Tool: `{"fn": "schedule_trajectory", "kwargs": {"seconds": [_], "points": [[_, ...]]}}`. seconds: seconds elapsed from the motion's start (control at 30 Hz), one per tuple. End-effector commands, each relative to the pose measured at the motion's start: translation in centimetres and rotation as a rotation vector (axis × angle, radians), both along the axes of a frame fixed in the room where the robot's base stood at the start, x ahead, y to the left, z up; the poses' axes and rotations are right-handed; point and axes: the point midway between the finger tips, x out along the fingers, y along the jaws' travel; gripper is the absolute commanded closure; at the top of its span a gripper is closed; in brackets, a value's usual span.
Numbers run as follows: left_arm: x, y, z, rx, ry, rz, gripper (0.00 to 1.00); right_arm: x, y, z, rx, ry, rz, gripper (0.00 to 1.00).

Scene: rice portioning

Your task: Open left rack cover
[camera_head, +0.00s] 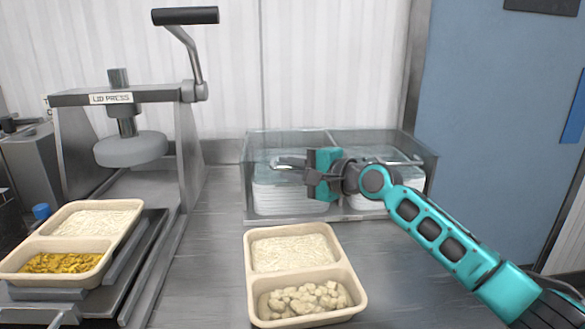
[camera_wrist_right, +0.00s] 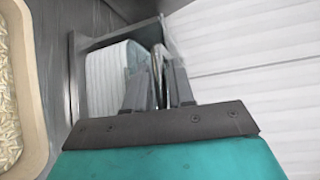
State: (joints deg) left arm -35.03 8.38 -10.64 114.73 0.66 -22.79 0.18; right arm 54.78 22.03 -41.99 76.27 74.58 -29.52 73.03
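The clear rack (camera_head: 285,219) stands at the back of the counter, with a left and a right compartment holding white stacks. The left rack cover (camera_head: 290,141) lies flat across the top and looks closed. Its metal handle (camera_head: 287,163) runs along the left compartment. My right gripper (camera_head: 311,174) is at this handle, in front of the rack. In the right wrist view, the two fingers (camera_wrist_right: 158,88) are close together with the handle bar (camera_wrist_right: 158,62) between them, seemingly shut on it.
A two-part tray (camera_head: 250,283) with rice and pale chunks lies in front of the rack. A lid press (camera_head: 130,148) stands at the left, with another filled tray (camera_head: 105,258) by it. The right rack cover handle (camera_head: 401,160) is behind my right arm.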

Motion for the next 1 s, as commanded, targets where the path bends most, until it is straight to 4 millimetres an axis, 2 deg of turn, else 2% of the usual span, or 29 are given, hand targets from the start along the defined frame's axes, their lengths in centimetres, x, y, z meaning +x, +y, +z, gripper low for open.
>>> {"fn": "schedule_trajectory", "kwargs": {"seconds": [0.03,0.23,0.73,0.87,1.0], "points": [[0.0,0.0,0.0,0.001,0.001,-0.001,0.57,0.0,0.0,0.0,0.000,0.000,0.000,0.82],[-0.1,0.0,-0.3,0.002,0.007,-0.001,0.57,0.0,0.0,0.0,0.000,0.000,0.000,1.00],[-0.2,0.1,-0.3,0.003,0.009,-0.001,0.57,0.0,0.0,0.1,-0.001,0.001,0.000,1.00],[-0.1,0.1,0.5,0.004,0.002,0.000,0.57,0.0,0.0,0.9,0.000,-0.001,-0.001,1.00],[-0.1,0.5,2.0,0.014,-0.006,0.004,0.57,0.1,0.0,2.7,0.000,-0.001,-0.001,1.00]]}}
